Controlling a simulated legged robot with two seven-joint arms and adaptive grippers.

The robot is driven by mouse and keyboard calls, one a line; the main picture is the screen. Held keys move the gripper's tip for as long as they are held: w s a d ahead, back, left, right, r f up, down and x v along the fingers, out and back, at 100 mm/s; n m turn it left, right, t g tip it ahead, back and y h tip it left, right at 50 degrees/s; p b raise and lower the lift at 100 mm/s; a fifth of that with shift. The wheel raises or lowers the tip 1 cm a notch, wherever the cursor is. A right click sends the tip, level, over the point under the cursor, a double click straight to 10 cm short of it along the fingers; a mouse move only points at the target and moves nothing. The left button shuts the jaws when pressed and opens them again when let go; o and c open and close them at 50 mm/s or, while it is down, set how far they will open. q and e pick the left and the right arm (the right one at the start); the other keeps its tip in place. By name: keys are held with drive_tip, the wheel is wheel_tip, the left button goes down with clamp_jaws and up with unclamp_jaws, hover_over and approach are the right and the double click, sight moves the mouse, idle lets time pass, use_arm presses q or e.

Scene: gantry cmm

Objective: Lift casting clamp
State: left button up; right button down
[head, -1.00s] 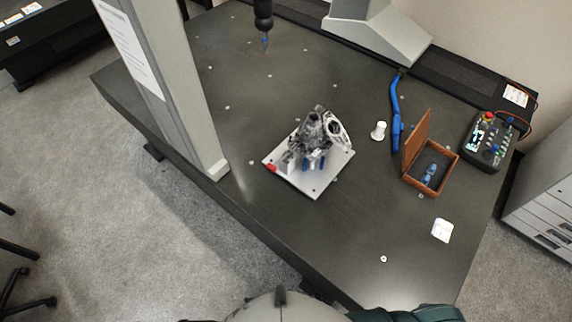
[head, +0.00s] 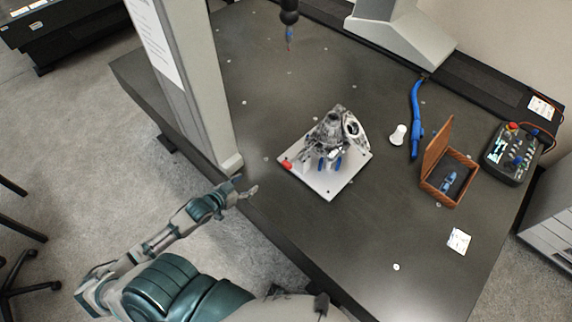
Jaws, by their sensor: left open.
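A grey metal casting (head: 331,134) sits on a light fixture plate (head: 326,187) in the middle of the dark table. A red clamp part (head: 287,164) shows at the plate's left corner. Blue supports (head: 336,163) show under the casting. Whether a clamp bears on the casting is too small to tell. My left gripper (head: 246,189) is open and empty near the table's left edge, to the left of the plate and apart from it. My right gripper is not in view.
A grey gantry column (head: 205,95) stands close beyond my left gripper. A probe (head: 289,35) hangs at the back. To the right are a white cylinder (head: 398,135), a blue hose (head: 415,110), an open wooden box (head: 432,190) and a control box (head: 513,152). The front table is mostly clear.

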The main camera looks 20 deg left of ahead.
use_arm(q)
drive_tip(key=d+r+m+h, duration=0.1)
drive_tip(key=d+r, duration=0.4)
approach(286, 164)
drive_tip(key=b+x, duration=0.1)
drive_tip(key=x, duration=0.8)
drive_tip(key=shift+w+d+f, duration=0.1)
drive_tip(key=shift+w+f, duration=0.1)
drive_tip(key=shift+w, duration=0.1)
drive_tip(key=shift+w+d+f, duration=0.15)
drive_tip(key=shift+w+d, duration=0.1)
drive_tip(key=shift+w, duration=0.2)
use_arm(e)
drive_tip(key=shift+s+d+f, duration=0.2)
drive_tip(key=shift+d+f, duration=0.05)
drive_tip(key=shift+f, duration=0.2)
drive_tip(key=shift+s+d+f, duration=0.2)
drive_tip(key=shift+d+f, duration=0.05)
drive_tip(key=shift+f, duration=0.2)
use_arm(q)
drive_tip(key=shift+a, duration=0.1)
drive_tip(key=shift+a, duration=0.15)
drive_tip(key=c, duration=1.1)
clamp_jaws()
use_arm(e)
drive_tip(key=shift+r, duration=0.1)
